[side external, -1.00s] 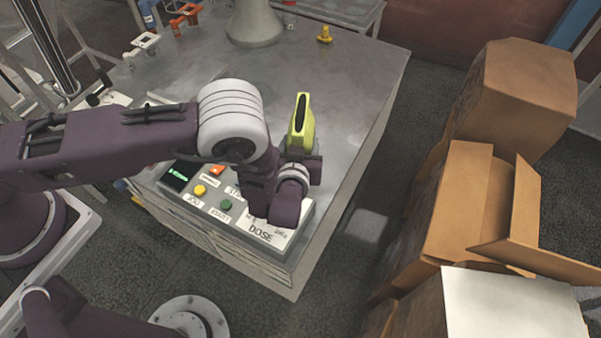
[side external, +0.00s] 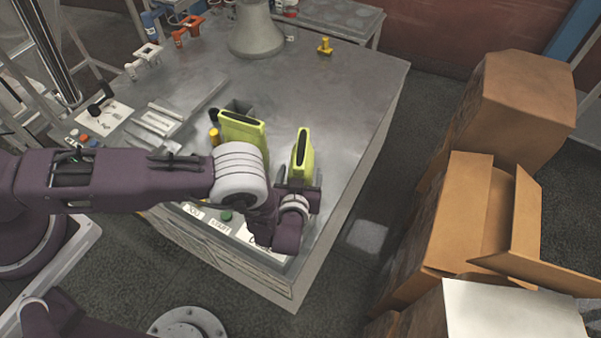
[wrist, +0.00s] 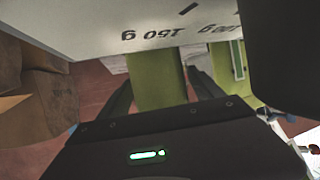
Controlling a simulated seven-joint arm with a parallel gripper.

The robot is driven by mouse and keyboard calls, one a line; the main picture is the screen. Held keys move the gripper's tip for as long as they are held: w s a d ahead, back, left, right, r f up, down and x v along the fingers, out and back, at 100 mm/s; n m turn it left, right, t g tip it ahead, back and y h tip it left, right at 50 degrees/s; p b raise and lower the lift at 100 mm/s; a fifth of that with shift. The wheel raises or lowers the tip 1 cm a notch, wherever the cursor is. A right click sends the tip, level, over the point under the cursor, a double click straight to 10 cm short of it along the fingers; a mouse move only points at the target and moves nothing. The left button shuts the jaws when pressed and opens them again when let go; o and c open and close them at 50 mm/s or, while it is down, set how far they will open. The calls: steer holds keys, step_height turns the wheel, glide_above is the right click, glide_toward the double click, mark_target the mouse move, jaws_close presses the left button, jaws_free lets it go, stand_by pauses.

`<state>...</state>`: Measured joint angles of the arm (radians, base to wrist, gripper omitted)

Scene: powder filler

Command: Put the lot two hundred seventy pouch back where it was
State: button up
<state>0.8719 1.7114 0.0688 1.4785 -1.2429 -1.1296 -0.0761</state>
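My gripper (side external: 301,182) is at the right part of the table, shut on a yellow-green pouch (side external: 303,150) that stands upright with a dark slot along its top. In the wrist view the pouch (wrist: 158,78) fills the gap between my gripper's two dark fingers (wrist: 160,95). A second yellow-green pouch (side external: 243,127) stands to the left, close to my white wrist joint. It also shows in the wrist view (wrist: 222,65). I cannot read a lot number on either. My arm hides the lower part of the held pouch and whether it touches the table.
A pale plate with gram marks (wrist: 120,22) shows in the wrist view. A grey cone (side external: 256,35) and a yellow part (side external: 325,46) stand at the back. Cardboard boxes (side external: 470,210) stand off the table's right.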

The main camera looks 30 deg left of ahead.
mark_target(301, 171)
steer(key=v, duration=1.2)
steer(key=shift+r, duration=0.25)
